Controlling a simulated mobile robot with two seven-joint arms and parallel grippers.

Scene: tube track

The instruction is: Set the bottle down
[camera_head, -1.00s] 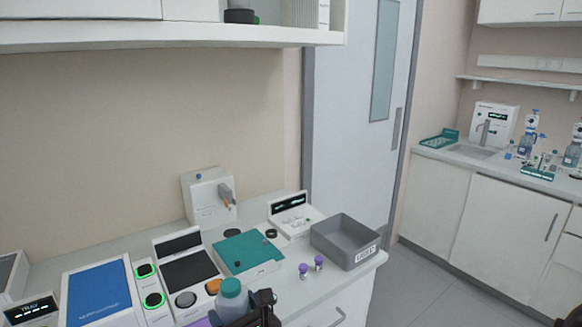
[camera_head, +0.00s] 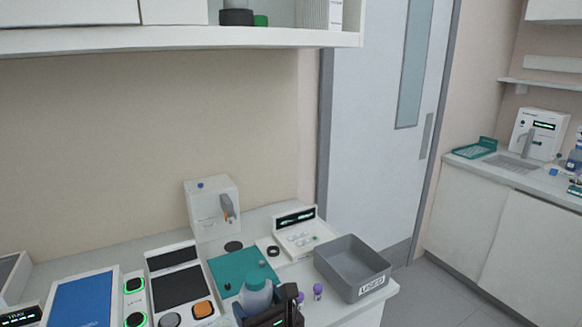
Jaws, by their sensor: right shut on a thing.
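The bottle (camera_head: 257,292) has a pale blue-teal cap and stands upright in my right gripper (camera_head: 277,312) at the bottom of the head view. The dark gripper is shut on it from the right side. Its lower part is hidden by the gripper and the frame's bottom edge, so I cannot tell whether it touches the counter. It appears in front of the teal mat (camera_head: 230,266). My left gripper is not in view.
A grey bin labelled USED (camera_head: 368,284) stands at the counter's right end. Purple-capped vials (camera_head: 318,290) stand beside it. A white dispenser (camera_head: 212,207), a small display device (camera_head: 298,232), a dark-topped device (camera_head: 181,287) and a blue panel (camera_head: 83,302) crowd the counter.

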